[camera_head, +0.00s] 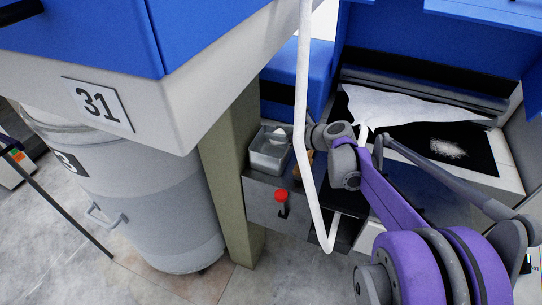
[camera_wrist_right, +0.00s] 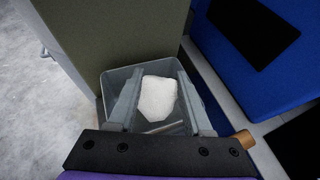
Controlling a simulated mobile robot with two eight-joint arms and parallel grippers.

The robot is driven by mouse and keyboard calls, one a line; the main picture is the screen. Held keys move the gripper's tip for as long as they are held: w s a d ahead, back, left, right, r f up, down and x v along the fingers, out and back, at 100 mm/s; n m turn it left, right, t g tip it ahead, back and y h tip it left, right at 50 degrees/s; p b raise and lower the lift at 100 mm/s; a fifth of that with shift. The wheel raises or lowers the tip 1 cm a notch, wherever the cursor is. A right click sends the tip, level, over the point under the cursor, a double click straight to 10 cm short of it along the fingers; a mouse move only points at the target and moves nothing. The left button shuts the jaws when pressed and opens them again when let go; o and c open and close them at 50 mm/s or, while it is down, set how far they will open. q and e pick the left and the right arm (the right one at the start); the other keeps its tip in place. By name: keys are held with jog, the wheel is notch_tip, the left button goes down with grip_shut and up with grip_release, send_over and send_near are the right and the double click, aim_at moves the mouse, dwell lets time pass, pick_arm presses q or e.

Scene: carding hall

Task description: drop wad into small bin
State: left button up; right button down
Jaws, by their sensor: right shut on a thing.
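The small grey bin (camera_head: 268,160) stands on a ledge beside an olive post in the head view. It also shows below my gripper in the right wrist view (camera_wrist_right: 108,88). The white wad (camera_wrist_right: 157,100) is between the fingers of my right gripper (camera_wrist_right: 160,74), which is shut on it and over the bin's opening. The wad shows as a small white patch (camera_head: 277,138) at the bin's opening in the head view. The right gripper (camera_head: 291,140) is partly hidden there by a white pipe and my arm. My left gripper is not in view.
The olive post (camera_head: 231,180) is close left of the bin. A white pipe (camera_head: 301,100) runs down just right of it. A red knob (camera_head: 281,196) sticks out below. A large grey can (camera_head: 150,190) stands left. White fluff (camera_head: 449,148) lies on a black surface right.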

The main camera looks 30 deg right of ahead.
jog(key=shift+s+f, duration=0.1)
jog(key=shift+f, duration=0.5)
jog(key=shift+c, duration=1.2)
grip_release()
jog(key=v, duration=1)
jog(key=shift+s+r, duration=0.2)
jog(key=shift+s, duration=0.05)
